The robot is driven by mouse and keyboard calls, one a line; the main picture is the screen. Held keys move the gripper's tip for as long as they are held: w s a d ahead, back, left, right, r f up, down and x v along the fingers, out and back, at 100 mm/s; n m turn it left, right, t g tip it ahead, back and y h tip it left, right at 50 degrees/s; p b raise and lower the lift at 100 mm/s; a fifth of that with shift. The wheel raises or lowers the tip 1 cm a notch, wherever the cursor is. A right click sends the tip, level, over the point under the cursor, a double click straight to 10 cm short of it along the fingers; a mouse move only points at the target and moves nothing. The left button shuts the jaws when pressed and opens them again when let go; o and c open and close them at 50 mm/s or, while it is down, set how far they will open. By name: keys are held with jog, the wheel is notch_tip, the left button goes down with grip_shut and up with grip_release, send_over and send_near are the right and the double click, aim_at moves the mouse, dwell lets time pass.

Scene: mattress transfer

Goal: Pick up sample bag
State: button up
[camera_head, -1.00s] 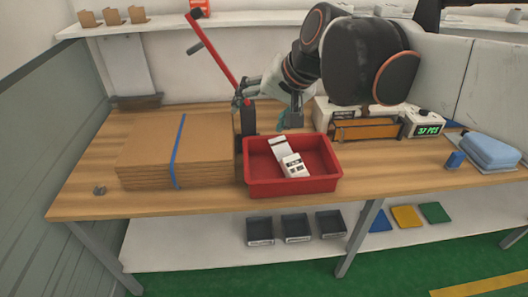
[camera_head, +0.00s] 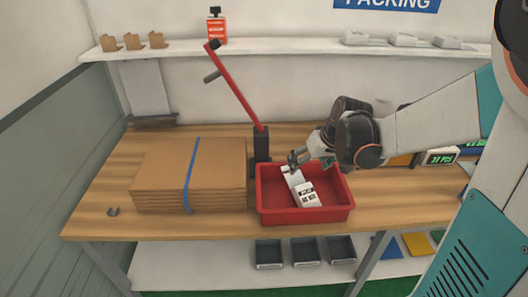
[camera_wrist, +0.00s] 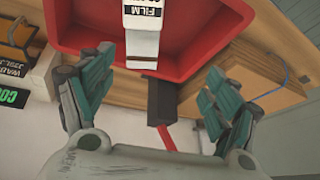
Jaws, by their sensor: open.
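The sample bag, a white packet with a dark printed label (camera_head: 309,197), lies inside the red tray (camera_head: 328,212) on the wooden bench. In the wrist view the bag (camera_wrist: 143,42) hangs into view from the top, its label reading "FILM", with the red tray (camera_wrist: 82,28) around it. My gripper (camera_head: 300,163) is just above the back edge of the tray, close to the bag's far end. In the wrist view my gripper (camera_wrist: 150,95) has its teal fingers spread wide, with nothing between them. It appears apart from the bag.
A red-handled lever press (camera_head: 240,95) stands right behind the tray. A strapped cardboard stack (camera_head: 165,175) lies to the left. A shelf with small boxes runs above. Several dark bins (camera_head: 305,252) sit below.

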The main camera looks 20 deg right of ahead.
aim_at(306, 192)
jog(key=shift+n+h, duration=0.3)
jog(key=shift+n, duration=0.4)
jog(key=d+f, duration=0.1)
jog(key=f, duration=0.2)
jog(key=d+f+b, duration=0.1)
jog(key=f, duration=0.3)
jog(key=d+f+b, duration=0.1)
jog(key=f, duration=0.3)
jog(key=shift+s, duration=0.15)
jog(key=shift+a+b+x, duration=0.15)
jog(key=shift+b+x, duration=0.6)
jog(key=shift+x, duration=0.7)
jog(key=shift+a+b+x, duration=0.15)
jog(key=shift+b+x, duration=0.55)
jog(key=shift+x, duration=0.8)
jog(key=shift+r, duration=0.1)
jog(key=c, duration=1.3)
